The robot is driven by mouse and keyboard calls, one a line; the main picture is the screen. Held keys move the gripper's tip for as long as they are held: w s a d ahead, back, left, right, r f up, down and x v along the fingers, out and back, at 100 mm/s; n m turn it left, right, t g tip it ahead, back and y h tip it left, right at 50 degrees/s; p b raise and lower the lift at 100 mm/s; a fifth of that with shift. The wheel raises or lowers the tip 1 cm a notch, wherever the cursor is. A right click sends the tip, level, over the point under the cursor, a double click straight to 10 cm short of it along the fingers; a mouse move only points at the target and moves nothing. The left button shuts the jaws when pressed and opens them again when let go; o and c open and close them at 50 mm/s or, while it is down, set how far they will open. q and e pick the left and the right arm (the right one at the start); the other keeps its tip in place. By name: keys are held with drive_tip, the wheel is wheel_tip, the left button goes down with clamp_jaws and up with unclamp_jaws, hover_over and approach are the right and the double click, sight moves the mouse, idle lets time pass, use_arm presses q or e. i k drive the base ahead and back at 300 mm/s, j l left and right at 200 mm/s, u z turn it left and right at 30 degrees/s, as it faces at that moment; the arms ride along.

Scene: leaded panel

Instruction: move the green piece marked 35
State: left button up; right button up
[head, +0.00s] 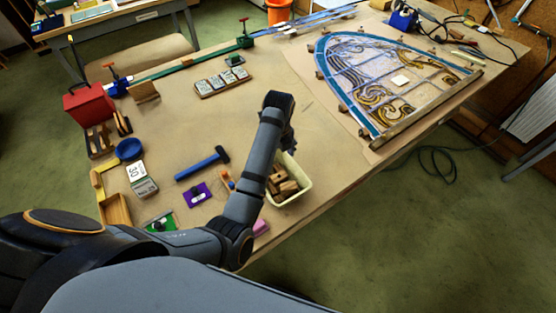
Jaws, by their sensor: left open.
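A green piece (167,217) lies at the near left of the table, partly covered by my left arm. A pale and dark shape shows on it, but I cannot read a number. A purple piece (198,194) with a white mark lies just beyond it, to the right. My left gripper (288,141) is mostly hidden behind its own wrist. It is open, over the table's middle just beyond the cream bin, well away from the green piece. My right gripper is out of view.
The cream bin (302,187) holds wooden blocks. A blue hammer (202,164), a wooden box (115,210) and a blue bowl (129,149) lie at left. The leaded panel (410,68) fills the far right. The middle of the table (235,118) is mostly clear.

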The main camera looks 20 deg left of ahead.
sight(165, 224)
drive_tip(key=k+l, duration=0.2)
drive_tip(key=k, duration=0.3)
drive_tip(key=k+l, duration=0.2)
drive_tip(key=k, duration=0.25)
